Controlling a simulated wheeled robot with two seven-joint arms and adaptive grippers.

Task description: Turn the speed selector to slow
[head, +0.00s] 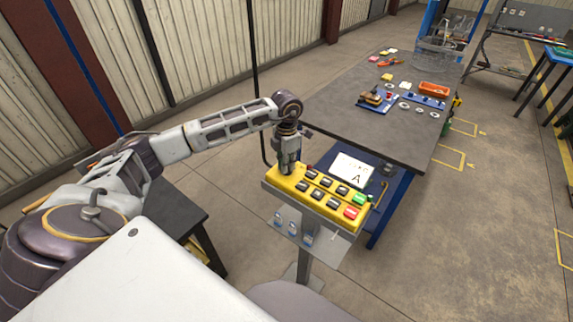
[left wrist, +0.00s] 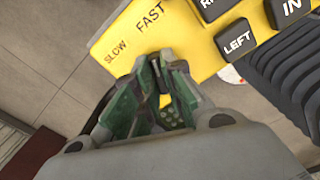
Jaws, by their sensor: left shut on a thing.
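The yellow control box (head: 276,179) stands on a post in the middle of the head view. My left gripper (head: 287,171) points down at its left end. In the left wrist view, my left gripper's fingers (left wrist: 164,62) are at the box's yellow face (left wrist: 198,53), close to the printed words SLOW (left wrist: 116,51) and FAST (left wrist: 150,17). The fingers are shut on the speed selector, which they hide almost wholly, so I cannot tell which word it points at. My right gripper is not in view.
Several black buttons, a green button (head: 360,199) and a red button (head: 351,213) cover the rest of the box. A grey workbench (head: 345,118) with small parts stands behind it. A dark table (head: 180,228) is at the left. Open floor lies at the right.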

